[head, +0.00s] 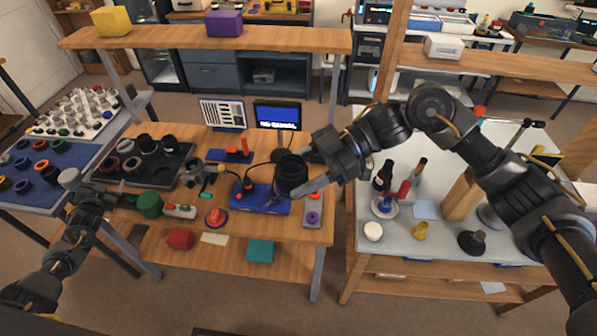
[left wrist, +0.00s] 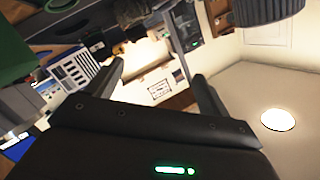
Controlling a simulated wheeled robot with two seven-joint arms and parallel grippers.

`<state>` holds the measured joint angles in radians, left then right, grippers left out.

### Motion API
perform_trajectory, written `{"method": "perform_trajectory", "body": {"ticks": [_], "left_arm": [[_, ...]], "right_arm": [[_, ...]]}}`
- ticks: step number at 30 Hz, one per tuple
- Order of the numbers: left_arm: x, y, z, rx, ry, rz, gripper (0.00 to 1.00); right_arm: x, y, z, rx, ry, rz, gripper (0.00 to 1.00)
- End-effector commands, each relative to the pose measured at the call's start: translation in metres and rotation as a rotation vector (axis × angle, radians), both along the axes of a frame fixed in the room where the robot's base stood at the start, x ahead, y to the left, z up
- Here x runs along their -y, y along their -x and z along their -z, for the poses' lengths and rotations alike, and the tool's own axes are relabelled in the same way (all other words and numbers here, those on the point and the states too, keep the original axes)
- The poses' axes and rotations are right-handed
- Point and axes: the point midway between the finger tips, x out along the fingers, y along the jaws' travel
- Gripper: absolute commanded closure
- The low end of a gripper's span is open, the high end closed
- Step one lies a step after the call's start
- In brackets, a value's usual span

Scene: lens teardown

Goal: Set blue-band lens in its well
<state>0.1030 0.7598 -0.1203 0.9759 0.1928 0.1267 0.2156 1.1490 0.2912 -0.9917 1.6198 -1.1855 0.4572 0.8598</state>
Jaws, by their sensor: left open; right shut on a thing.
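My right gripper (head: 307,186) is shut on a black, open-topped lens barrel (head: 291,172) and holds it over the right part of the wooden bench. No blue band can be made out on this barrel. A dark tray (head: 162,180) on the bench's left side holds several black lens parts, one with a reddish ring; the wells are too small to tell apart. My left gripper (head: 104,194) is open and empty near the bench's left edge, in front of the tray. Its two spread fingers show in the left wrist view (left wrist: 160,82) with nothing between them.
A blue fixture (head: 262,199) lies below the held barrel. A green cylinder (head: 149,205) and a red button (head: 215,217) stand near the front edge. A shelf (head: 210,37) spans the back. A blue mat (head: 50,195) with coloured rings is at left.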

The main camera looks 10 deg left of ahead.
Motion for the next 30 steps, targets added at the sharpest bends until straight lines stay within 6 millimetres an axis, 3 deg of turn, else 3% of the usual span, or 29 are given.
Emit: {"method": "perform_trajectory", "body": {"ticks": [3, 6, 9, 11, 14, 20, 24, 30], "left_arm": [[-0.043, 0.054, 0.023, -0.067, -0.051, -0.102, 0.2], [-0.07, 0.101, 0.046, -0.132, -0.085, -0.179, 0.2], [-0.081, 0.148, 0.08, -0.216, -0.094, -0.241, 0.2], [-0.078, 0.173, 0.104, -0.27, -0.086, -0.266, 0.2], [-0.061, 0.208, 0.147, -0.359, -0.054, -0.29, 0.2], [-0.001, 0.265, 0.231, -0.528, 0.043, -0.293, 0.2], [0.054, 0.298, 0.282, -0.637, 0.121, -0.274, 0.2], [0.142, 0.345, 0.343, -0.785, 0.233, -0.231, 0.2]], "right_arm": [[0.0, 0.0, -0.001, 0.0, -0.001, 0.0, 0.74], [0.0, 0.0, -0.001, 0.0, -0.001, 0.0, 0.74], [0.0, 0.0, -0.001, 0.0, -0.001, 0.0, 0.74], [0.0, 0.0, -0.001, 0.0, -0.001, 0.0, 0.74], [0.0, 0.0, -0.001, 0.0, -0.001, 0.0, 0.74], [0.0, 0.0, -0.001, 0.0, -0.001, 0.0, 0.74], [0.0, 0.0, -0.001, 0.0, -0.001, 0.0, 0.74], [0.0, 0.0, -0.001, 0.0, -0.001, 0.0, 0.74]]}}
